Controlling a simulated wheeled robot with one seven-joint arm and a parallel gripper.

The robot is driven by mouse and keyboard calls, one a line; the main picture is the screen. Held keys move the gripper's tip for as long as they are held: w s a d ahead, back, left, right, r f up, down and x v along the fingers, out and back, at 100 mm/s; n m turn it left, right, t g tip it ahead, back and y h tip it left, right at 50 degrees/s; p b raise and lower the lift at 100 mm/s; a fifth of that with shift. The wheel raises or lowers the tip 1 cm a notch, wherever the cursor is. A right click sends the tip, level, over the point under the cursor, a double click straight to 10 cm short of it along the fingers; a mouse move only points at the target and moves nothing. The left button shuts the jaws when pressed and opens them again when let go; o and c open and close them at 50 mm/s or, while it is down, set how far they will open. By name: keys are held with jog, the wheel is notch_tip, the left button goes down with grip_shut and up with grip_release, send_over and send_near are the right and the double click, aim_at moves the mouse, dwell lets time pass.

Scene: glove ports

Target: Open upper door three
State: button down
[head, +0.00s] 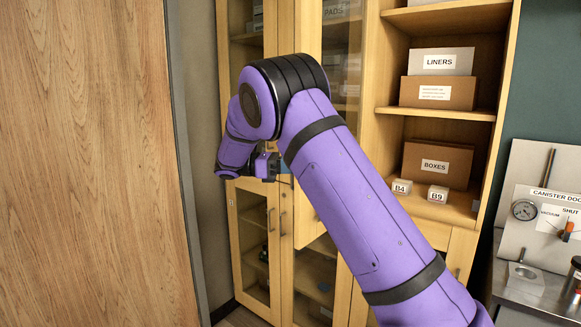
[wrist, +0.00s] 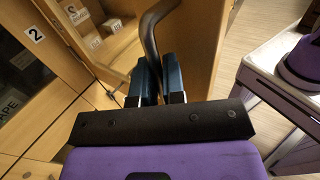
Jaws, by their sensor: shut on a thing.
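My gripper (wrist: 160,95) is shut on a dark curved bar handle (wrist: 152,35), with one blue finger on each side of it. The handle is on a pale wooden door (wrist: 193,45), whose number does not show. The door stands partly open in the wrist view, with shelf contents visible to its left. In the head view my gripper (head: 283,177) is at the cabinet front, largely behind my purple arm. Part of a pale wooden door panel (head: 308,212) shows beside the arm, its lower edge slanting out from the cabinet.
A door labelled 2 (wrist: 36,34) is left of the handle. Glass-fronted lower doors (head: 254,248) are below. A wooden panel (head: 90,160) fills the left; a canister dock (head: 545,215) is far right.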

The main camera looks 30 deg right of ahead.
jog(key=shift+w, duration=0.15)
jog(key=c, duration=1.3)
grip_release()
jog(key=shift+o, duration=0.2)
jog(key=v, duration=1)
jog(key=shift+w+a, duration=0.3)
jog(key=shift+a, duration=0.1)
